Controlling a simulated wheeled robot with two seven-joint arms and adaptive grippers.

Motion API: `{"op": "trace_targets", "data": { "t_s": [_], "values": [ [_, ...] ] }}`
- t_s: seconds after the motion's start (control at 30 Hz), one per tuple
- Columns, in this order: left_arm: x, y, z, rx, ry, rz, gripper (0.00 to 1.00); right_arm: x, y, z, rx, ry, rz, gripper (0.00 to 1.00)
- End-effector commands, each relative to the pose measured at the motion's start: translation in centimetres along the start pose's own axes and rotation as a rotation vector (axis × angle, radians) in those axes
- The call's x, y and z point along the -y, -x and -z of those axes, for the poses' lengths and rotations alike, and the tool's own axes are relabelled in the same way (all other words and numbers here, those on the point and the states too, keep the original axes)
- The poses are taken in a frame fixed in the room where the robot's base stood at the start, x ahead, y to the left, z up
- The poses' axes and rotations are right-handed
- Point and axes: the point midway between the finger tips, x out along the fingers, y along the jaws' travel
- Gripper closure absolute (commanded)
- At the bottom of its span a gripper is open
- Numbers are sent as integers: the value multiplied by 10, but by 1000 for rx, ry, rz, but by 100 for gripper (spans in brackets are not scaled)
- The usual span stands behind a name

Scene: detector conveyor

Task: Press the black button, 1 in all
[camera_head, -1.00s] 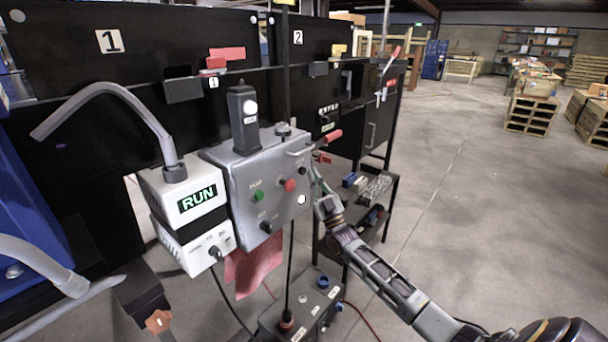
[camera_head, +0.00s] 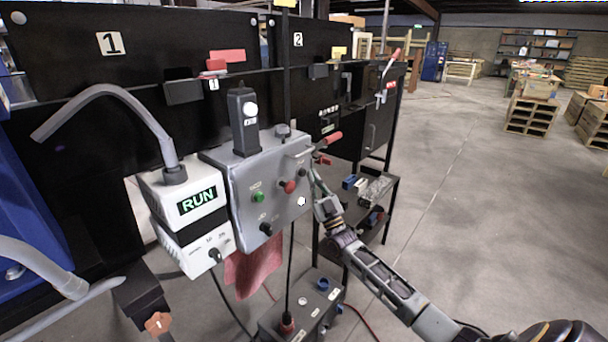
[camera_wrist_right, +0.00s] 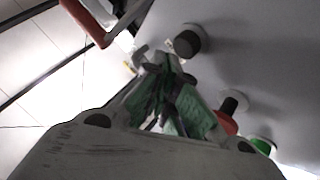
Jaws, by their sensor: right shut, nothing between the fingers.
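The black button (camera_head: 302,172) is on the sloped front of the grey control box (camera_head: 240,180), near its right edge, up and right of the red button (camera_head: 289,187). In the right wrist view the black button (camera_wrist_right: 187,40) stands out from the panel close to the fingertips. My right gripper (camera_head: 314,174) is shut and empty at the right edge of the box, just beside the black button. In the right wrist view its fingers (camera_wrist_right: 158,62) point towards the panel, left of the button; I cannot tell whether they touch it. My left gripper is out of view.
A green button (camera_head: 259,197), a white button (camera_head: 301,201) and a black knob (camera_head: 266,229) share the panel. A red-handled lever (camera_head: 328,138) juts out above my gripper. The RUN display unit (camera_head: 197,200) stands left. Open floor lies to the right.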

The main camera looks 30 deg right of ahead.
Motion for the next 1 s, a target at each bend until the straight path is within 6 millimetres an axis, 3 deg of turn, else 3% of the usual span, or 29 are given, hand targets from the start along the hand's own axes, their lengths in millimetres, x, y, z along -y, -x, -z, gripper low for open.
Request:
{"op": "trace_targets", "data": {
  "t_s": [1.0],
  "values": [
    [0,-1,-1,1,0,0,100,4,-6,-4,0,-1,0,100]
  ]
}}
